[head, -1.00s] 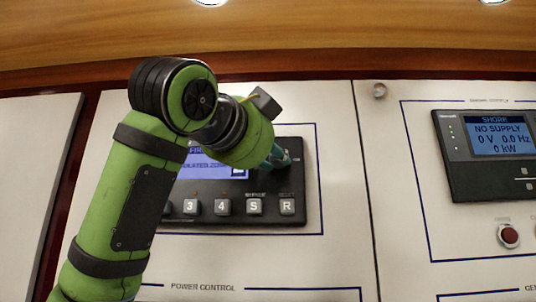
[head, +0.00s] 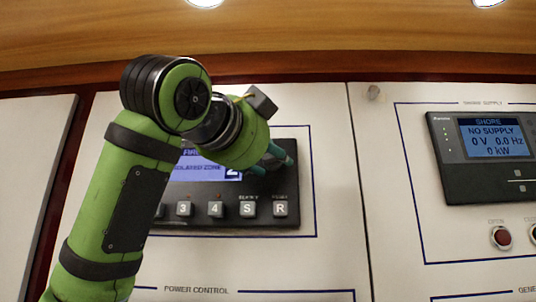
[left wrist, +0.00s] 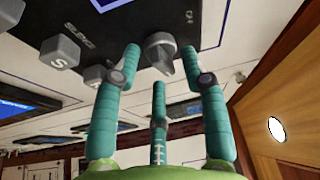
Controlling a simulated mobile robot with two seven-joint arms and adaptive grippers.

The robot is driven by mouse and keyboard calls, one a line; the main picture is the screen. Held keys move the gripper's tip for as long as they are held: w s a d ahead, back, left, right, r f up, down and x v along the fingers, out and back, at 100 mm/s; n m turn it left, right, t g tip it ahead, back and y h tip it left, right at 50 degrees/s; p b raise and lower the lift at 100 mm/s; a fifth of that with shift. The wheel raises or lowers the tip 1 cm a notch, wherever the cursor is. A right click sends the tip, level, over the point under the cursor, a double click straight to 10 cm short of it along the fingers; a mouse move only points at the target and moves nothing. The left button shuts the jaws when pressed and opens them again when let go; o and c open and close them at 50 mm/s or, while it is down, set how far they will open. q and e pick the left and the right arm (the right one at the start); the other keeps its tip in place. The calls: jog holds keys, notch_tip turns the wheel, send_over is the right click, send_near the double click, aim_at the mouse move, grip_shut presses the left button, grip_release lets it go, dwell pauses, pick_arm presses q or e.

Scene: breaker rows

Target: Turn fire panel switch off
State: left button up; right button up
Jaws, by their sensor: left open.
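The dark fire panel (head: 264,222) is on the white wall, with a lit blue screen (head: 205,173) and grey buttons below. The left wrist view shows its grey rotary switch (left wrist: 160,42), a round knob with a pointed grip, near a small marking at its right. My left gripper (left wrist: 160,62) has teal fingers, open and spread around the knob; I cannot tell whether they touch it. In the head view, the left gripper (head: 278,158) is at the panel's upper right, and it hides the knob. My right gripper is not in view.
The S button (head: 248,208) and R button (head: 280,208) are just below my left gripper. To the right is a shore supply panel (head: 480,180) with a red button (head: 501,237) beneath. A wooden surface (head: 300,40) runs above the white panels.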

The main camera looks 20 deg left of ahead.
pick_arm(q)
jog(key=s+a, duration=0.1)
jog(key=s, duration=1)
jog(key=shift+s+f, duration=0.25)
jog(key=shift+f, duration=0.15)
jog(key=shift+a, duration=0.15)
